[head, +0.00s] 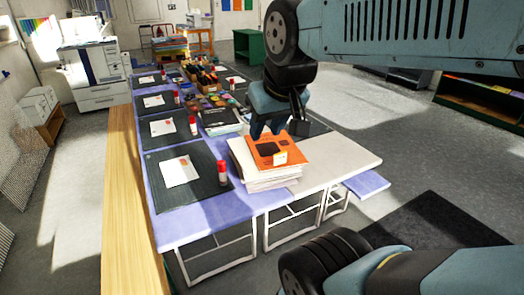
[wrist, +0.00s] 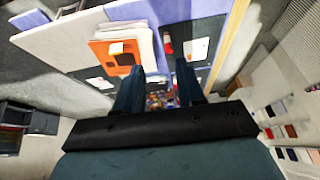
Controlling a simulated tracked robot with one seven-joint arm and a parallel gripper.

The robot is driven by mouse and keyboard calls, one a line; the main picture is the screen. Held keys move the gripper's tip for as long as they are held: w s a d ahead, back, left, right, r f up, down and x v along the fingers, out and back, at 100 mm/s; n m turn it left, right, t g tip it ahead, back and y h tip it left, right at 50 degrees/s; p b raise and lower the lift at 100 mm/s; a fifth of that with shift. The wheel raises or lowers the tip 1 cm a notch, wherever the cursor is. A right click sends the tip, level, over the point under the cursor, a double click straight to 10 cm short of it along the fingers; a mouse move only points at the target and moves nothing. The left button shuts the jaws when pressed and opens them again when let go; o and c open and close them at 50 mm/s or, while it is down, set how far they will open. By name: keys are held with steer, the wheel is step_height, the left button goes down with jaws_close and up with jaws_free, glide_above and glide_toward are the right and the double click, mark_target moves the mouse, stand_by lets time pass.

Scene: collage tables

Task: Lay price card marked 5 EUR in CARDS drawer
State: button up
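A small pale card (head: 280,158) is at the front of an orange book or folder (head: 265,146) on top of a paper stack. Its print is too small to read, so I cannot tell if it is the 5 EUR card. In the wrist view a small pale card (wrist: 116,48) lies on the orange cover. My gripper (head: 268,130) is above and behind the stack in the head view. In the wrist view my gripper's fingers (wrist: 159,78) are apart with nothing between them. I cannot make out a drawer marked CARDS.
The long table (head: 330,155) carries black mats with white sheets, several red-capped glue sticks (head: 222,174) and, farther back, colored supplies. A wooden ledge (head: 130,195) runs along its left side. A white printer (head: 95,62) stands at the back left. Open floor lies right.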

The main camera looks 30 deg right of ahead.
steer(key=shift+w+d, duration=0.1)
steer(key=shift+w, duration=0.1)
steer(key=n+g+h, duration=0.5)
steer(key=n+h, duration=0.3)
steer(key=n, duration=1)
glide_above(280, 153)
steer(key=a, duration=0.7)
step_height(280, 153, down, 19)
steer(key=x, duration=1.3)
steer(key=shift+s+f, duration=0.1)
steer(key=shift+s, duration=0.05)
steer(key=shift+c, duration=0.3)
jaws_close()
